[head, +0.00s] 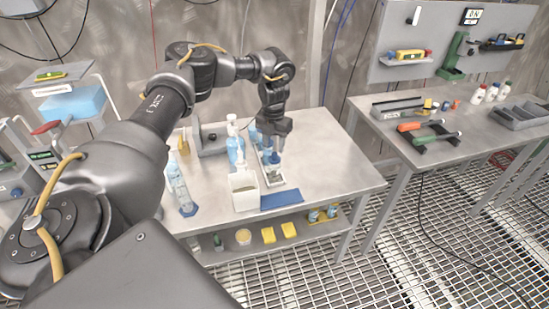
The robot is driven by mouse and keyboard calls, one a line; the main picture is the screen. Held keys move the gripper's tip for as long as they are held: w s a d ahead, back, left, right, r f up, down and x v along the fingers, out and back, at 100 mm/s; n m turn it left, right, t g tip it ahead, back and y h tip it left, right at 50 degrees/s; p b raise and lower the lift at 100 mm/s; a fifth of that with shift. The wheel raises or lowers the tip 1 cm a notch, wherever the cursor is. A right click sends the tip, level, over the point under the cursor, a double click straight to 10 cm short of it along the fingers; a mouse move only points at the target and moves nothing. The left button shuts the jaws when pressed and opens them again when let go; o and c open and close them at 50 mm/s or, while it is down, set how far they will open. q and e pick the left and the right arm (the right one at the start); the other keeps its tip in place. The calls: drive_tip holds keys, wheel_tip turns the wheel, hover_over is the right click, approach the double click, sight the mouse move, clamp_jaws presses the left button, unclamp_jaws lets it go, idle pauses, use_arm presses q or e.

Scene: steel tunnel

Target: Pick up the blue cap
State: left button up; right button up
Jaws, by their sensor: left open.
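My left gripper (275,149) reaches down over the middle of the steel table (325,165), its fingers open. A small blue piece that looks like the blue cap (273,158) shows right at the fingertips, above a shallow light tray (278,181). The fingers partly cover it, and I cannot tell whether they touch it. The tray also holds small dark items too small to make out. My right gripper is not in view.
A white open container (244,190) stands just left of the tray, with a blue mat (281,199) in front. Pump bottles (234,145) and a clear cylinder with a blue base (181,190) stand to the left. The table's right side is clear.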

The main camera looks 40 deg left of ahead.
sight(274, 153)
use_arm(q)
wheel_tip(274, 153, down, 4)
drive_tip(key=shift+w+d+f+p, duration=0.1)
drive_tip(key=shift+w+p, duration=0.05)
drive_tip(key=shift+p, duration=0.45)
drive_tip(key=shift+c, duration=0.4)
clamp_jaws()
